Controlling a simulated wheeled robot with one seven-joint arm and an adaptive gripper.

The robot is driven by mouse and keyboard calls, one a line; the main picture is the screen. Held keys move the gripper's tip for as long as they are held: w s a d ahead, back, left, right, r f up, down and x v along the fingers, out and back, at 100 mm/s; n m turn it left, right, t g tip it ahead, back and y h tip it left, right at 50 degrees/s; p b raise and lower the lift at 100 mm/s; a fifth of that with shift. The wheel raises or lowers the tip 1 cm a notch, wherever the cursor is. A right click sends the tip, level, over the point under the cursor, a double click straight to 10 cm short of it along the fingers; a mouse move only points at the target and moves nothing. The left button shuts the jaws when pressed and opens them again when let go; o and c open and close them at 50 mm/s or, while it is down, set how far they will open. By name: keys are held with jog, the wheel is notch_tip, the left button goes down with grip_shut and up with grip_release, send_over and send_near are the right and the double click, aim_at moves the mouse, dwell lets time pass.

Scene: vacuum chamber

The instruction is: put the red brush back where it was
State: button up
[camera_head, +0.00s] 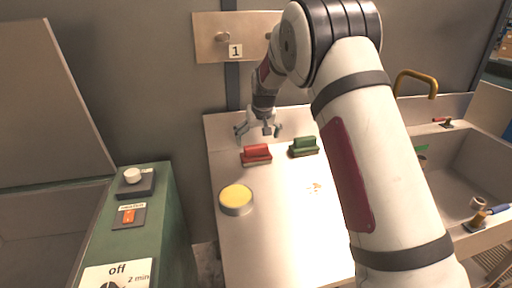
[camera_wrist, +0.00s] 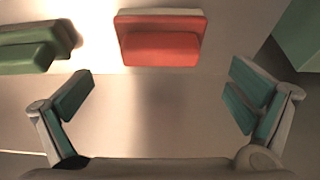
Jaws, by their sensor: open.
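The red brush (camera_head: 256,154) lies on the white worktop, left of the green brush (camera_head: 303,146). My gripper (camera_head: 259,130) is open and empty above the back part of the worktop, behind the red brush. In the wrist view the red brush (camera_wrist: 160,42) shows at the top middle, beyond the open fingers (camera_wrist: 160,98) and not between them. The green brush (camera_wrist: 36,46) shows at the upper left there. My gripper is apart from both brushes.
A yellow-topped round tin (camera_head: 236,199) stands on the worktop (camera_head: 275,240) in front of the red brush. A board with pegs and a "1" label (camera_head: 235,51) hangs on the back wall. A sink (camera_head: 455,160) is at right, a green control cabinet (camera_head: 160,220) at left.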

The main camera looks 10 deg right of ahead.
jog(key=shift+v, duration=1.55)
jog(key=s+r, duration=0.7)
jog(key=s, duration=0.5)
jog(key=s+r, duration=0.7)
jog(key=s, duration=0.4)
jog(key=s+f, duration=0.1)
jog(key=s, duration=1.2)
jog(key=s+f, duration=0.2)
jog(key=s, duration=1.1)
jog(key=shift+s+d+f+g, duration=0.15)
jog(key=shift+s+f+g, duration=0.05)
jog(key=shift+f+g, duration=0.2)
jog(key=shift+r, duration=0.15)
